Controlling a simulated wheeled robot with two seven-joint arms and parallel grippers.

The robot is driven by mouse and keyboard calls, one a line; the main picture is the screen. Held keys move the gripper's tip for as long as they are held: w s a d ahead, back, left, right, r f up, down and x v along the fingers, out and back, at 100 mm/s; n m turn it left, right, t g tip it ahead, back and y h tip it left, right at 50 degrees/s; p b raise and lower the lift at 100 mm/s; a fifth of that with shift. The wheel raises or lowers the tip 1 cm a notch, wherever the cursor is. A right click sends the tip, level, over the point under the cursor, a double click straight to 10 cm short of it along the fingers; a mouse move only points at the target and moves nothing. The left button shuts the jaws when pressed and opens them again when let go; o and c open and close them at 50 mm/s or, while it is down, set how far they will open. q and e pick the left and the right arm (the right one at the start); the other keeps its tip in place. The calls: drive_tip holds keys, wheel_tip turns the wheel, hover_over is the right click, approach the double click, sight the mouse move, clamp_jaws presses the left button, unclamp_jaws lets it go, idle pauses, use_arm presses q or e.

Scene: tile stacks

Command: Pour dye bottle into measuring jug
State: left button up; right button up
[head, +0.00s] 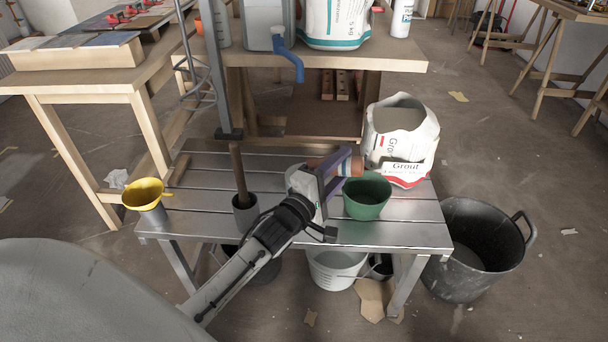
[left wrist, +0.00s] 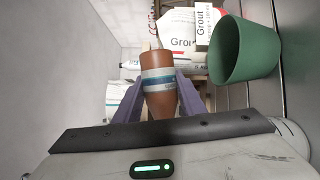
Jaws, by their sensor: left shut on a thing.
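In the head view the bottle (head: 357,167) is partly hidden by the fingers, over the metal slatted table (head: 400,228), and seems to lie well over from upright. A green pot (head: 367,197) stands just right of the gripper; it also shows in the left wrist view (left wrist: 244,50). I cannot tell whether this pot is the measuring jug. No liquid is seen flowing. My right gripper is out of view.
An open grout bag (head: 398,135) stands behind the green pot. A grey cup with a stick (head: 245,213) and a yellow funnel (head: 146,192) are to the left. A black bucket (head: 478,245) stands on the floor at right. The table's front right is clear.

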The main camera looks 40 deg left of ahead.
use_arm(q)
drive_tip(key=shift+s+a+r+n+t+y+p, duration=0.1)
drive_tip(key=shift+a+r+n+t+y+p, duration=0.2)
drive_tip(key=shift+r+n, duration=0.4)
drive_tip(key=shift+s+a+r+n+t+p, duration=0.1)
drive_tip(key=shift+a+r+n+t, duration=0.25)
drive_tip(key=shift+n, duration=0.65)
drive_tip(key=shift+c, duration=0.2)
idle(1.9)
drive_tip(key=shift+s+a+r+n+t+y+b, duration=0.1)
drive_tip(key=shift+a+r+n+t+y, duration=0.2)
drive_tip(key=shift+n, duration=0.5)
drive_tip(key=shift+s+a+r+n+t+y+b, duration=0.2)
drive_tip(key=shift+a+r+n, duration=0.15)
drive_tip(key=shift+n, duration=0.45)
drive_tip(key=shift+s+a+r+n+t+y+b, duration=0.1)
drive_tip(key=shift+a+r+n+t+y, duration=0.2)
drive_tip(key=shift+n, duration=0.5)
idle(1.8)
